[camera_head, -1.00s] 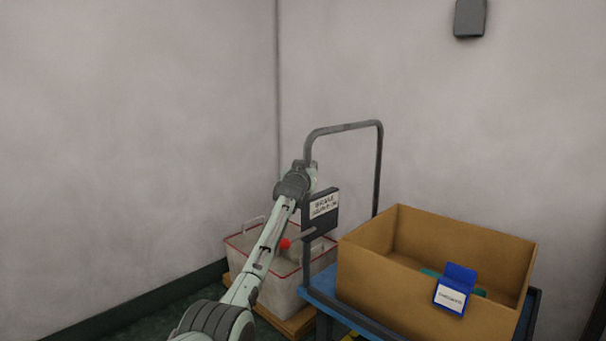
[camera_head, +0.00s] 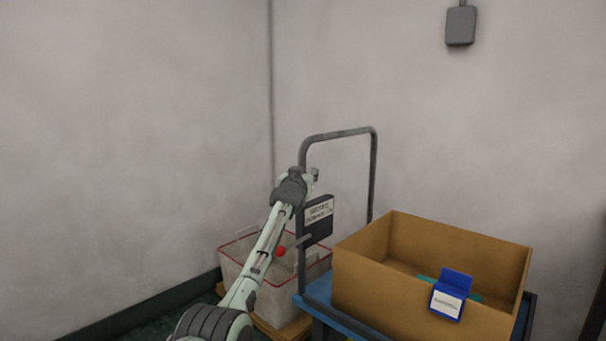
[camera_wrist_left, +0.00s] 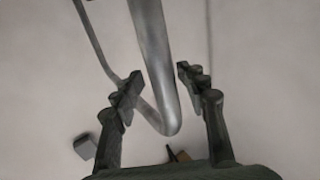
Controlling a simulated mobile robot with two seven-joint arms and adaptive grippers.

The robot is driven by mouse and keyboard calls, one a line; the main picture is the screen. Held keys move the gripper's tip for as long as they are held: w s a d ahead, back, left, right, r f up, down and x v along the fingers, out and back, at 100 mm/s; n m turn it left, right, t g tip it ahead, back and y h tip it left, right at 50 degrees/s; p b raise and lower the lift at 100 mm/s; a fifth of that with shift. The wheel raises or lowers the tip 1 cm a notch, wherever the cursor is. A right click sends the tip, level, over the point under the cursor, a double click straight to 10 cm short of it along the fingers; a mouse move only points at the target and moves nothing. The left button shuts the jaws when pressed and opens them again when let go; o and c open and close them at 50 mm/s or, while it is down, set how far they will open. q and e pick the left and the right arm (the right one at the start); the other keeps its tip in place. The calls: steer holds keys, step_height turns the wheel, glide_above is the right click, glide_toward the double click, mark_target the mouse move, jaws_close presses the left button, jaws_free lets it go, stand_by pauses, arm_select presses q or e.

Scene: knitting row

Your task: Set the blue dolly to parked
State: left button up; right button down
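The blue dolly (camera_head: 318,289) stands in the room corner with a tall grey tube handle (camera_head: 340,133). A dark plate with a white label (camera_head: 319,211) is fixed to the handle; its text is too blurred to read surely. Below it a lever with a red knob (camera_head: 280,252) sticks out to the left, sloping slightly down. My left gripper (camera_head: 310,180) is near the handle's left upright, above the knob. In the left wrist view its fingers (camera_wrist_left: 158,88) are spread, with the handle tube (camera_wrist_left: 155,60) passing between or behind them. My right gripper is not in view.
An open cardboard box (camera_head: 390,290) with a blue labelled card (camera_head: 451,294) sits on the dolly deck. A pale red-rimmed bin (camera_head: 232,262) stands behind my left arm on a wooden base. Walls close off the back and left. A grey box (camera_head: 461,26) hangs on the wall.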

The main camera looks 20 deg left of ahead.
arm_select(q)
steer(key=shift+s+f, duration=0.1)
steer(key=shift+s, duration=0.35)
steer(key=s+d, duration=0.2)
steer(key=s, duration=0.9)
steer(key=shift+d, duration=0.2)
